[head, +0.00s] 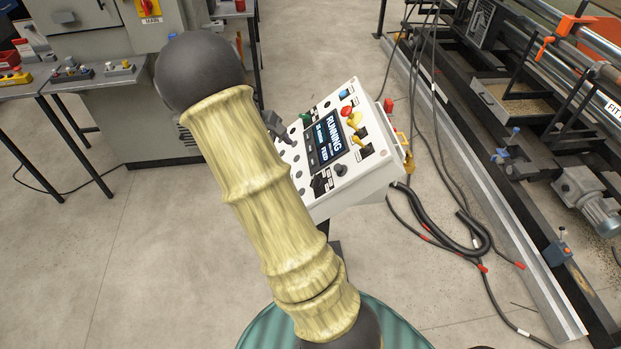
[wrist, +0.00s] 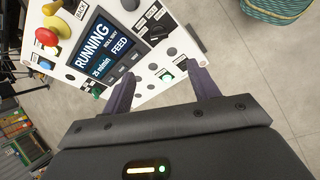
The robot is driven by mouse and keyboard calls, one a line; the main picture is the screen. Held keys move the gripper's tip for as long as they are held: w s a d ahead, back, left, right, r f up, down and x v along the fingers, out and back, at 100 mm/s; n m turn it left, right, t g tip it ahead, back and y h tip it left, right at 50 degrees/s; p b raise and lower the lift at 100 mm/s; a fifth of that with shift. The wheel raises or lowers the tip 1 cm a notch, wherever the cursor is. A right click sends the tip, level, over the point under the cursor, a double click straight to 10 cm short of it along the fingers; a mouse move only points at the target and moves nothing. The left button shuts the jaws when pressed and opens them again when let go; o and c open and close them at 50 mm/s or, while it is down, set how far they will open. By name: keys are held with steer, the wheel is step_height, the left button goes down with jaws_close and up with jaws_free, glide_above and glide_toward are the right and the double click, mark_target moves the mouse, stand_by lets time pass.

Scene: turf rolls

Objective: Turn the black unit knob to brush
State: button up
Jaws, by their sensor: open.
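The white control panel (head: 355,108) stands tilted ahead of me, its screen (head: 325,139) reading RUNNING and FEED. A black selector knob (head: 318,185) sits beyond the FEED end of the screen; it also shows in the wrist view (wrist: 155,35). Another black knob (head: 341,169) is near it. The small labels are not readable enough to tell which is the unit knob or where it points. In the head view, my arm hides part of the panel.
Cables (head: 430,215) lie on the floor at right beside a long machine rail (head: 500,190). A grey cabinet (head: 135,110) stands behind at left.

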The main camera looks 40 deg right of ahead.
mark_target(312, 181)
steer(key=p+x, duration=0.2)
steer(key=x, duration=1.4)
steer(key=shift+s+d+p, duration=0.15)
steer(key=shift+p, duration=0.2)
steer(key=shift+d+f, duration=0.1)
steer(key=shift+f, duration=0.4)
steer(key=shift+s, duration=0.1)
steer(key=c, duration=1)
